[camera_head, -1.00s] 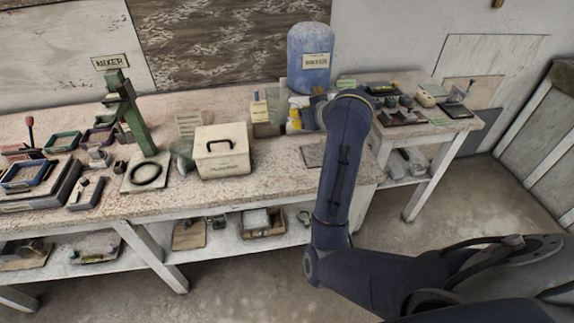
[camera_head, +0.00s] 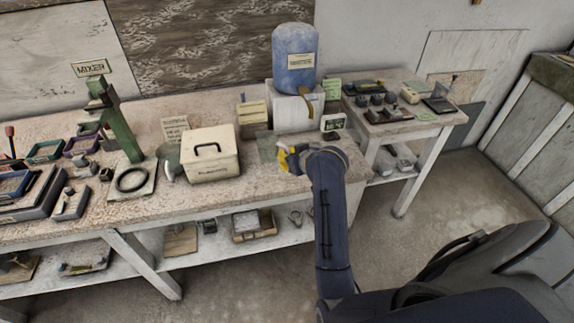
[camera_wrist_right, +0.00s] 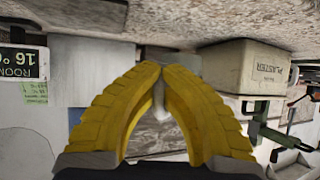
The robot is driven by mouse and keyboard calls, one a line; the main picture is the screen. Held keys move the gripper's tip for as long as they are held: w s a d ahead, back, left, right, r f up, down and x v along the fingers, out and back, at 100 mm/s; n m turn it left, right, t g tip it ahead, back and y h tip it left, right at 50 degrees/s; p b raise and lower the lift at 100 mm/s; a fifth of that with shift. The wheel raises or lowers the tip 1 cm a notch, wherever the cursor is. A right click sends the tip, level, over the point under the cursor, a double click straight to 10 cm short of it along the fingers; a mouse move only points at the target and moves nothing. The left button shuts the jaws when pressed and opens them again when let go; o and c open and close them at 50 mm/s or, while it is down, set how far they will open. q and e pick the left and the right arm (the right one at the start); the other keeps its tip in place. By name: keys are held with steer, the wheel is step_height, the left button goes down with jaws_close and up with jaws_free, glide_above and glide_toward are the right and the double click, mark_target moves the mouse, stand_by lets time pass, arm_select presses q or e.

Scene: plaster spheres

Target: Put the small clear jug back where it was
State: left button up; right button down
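A clear, see-through vessel (camera_head: 171,163) stands on the bench just left of the cream plaster box (camera_head: 211,157) in the head view; I cannot tell whether it is the small jug. My right gripper (camera_head: 289,158), with yellow fingers, is low over the bench's front right part. In the right wrist view its fingertips (camera_wrist_right: 161,70) lean close together with a narrow gap. Something pale grey shows in and behind that gap. I cannot tell whether it is a clear jug held there or background. My left gripper is not in view.
A blue drum (camera_head: 295,60) sits on a white block (camera_head: 292,112) behind my right gripper. A small meter (camera_head: 333,122) stands right of the block. A green mixer stand (camera_head: 122,125) and trays are at the left. A side table (camera_head: 418,128) holds small items.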

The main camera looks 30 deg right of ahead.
steer(key=shift+f, duration=2.1)
steer(key=shift+f, duration=0.15)
steer(key=c, duration=1.6)
jaws_free()
steer(key=shift+r, duration=0.2)
steer(key=v, duration=1.2)
